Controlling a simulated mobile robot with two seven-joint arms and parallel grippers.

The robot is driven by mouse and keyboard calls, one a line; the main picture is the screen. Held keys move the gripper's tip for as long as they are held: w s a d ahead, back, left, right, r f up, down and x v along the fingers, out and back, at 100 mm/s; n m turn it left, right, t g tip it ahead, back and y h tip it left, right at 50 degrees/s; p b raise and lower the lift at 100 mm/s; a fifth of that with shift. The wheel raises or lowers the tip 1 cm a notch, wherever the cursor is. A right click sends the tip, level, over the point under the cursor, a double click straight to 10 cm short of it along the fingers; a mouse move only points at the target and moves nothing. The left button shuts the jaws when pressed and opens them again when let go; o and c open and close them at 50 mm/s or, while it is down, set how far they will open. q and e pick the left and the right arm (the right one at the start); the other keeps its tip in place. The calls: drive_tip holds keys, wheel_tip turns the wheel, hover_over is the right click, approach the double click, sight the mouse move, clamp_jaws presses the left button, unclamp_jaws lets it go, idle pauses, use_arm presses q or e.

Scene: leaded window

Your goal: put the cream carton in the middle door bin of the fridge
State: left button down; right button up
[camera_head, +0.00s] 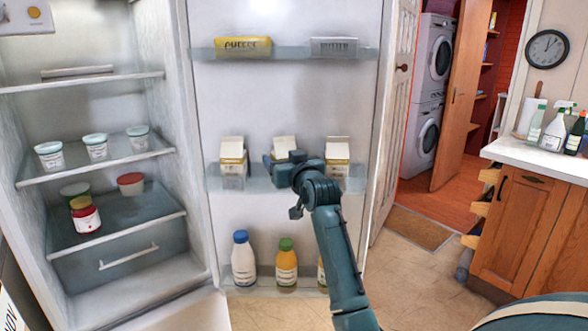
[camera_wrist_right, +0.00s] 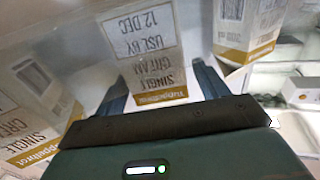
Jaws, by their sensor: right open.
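The cream carton (camera_head: 284,145) is white with a gold band and shows between two similar cartons at the middle door bin (camera_head: 215,183) of the fridge. Its lower part is hidden behind my right gripper (camera_head: 277,168) in the head view. In the right wrist view the carton (camera_wrist_right: 152,45) reads "single cream, use by 12 Dec", appearing upside down. My right gripper's fingers (camera_wrist_right: 161,85) are open, one on each side of its gold-banded end. Whether they touch it, and whether its base rests on the bin floor, I cannot tell. My left gripper is not in view.
A left carton (camera_head: 232,157) and a right carton (camera_head: 338,155) stand close on either side. Cheese (camera_head: 242,46) and butter (camera_head: 335,47) sit in the upper bin. Bottles, including a white one (camera_head: 243,260), stand below. Fridge shelves (camera_head: 95,165) hold several tubs at left.

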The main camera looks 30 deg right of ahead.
drive_tip(key=v, duration=1.1)
drive_tip(key=s+a+f+n+g+y, duration=0.2)
drive_tip(key=s+a+f, duration=0.2)
drive_tip(key=a+f, duration=0.5)
drive_tip(key=s+a+f+n+g+y, duration=0.1)
drive_tip(key=s+a+f+n+y, duration=0.2)
drive_tip(key=f, duration=1)
drive_tip(key=s+a+f+g+y, duration=0.3)
drive_tip(key=s+a+f, duration=0.9)
drive_tip(key=s, duration=0.4)
drive_tip(key=shift+s+a+f+n+b, duration=0.25)
drive_tip(key=shift+s+a+n+b, duration=0.15)
drive_tip(key=shift+a, duration=0.2)
drive_tip(key=shift+r, duration=0.1)
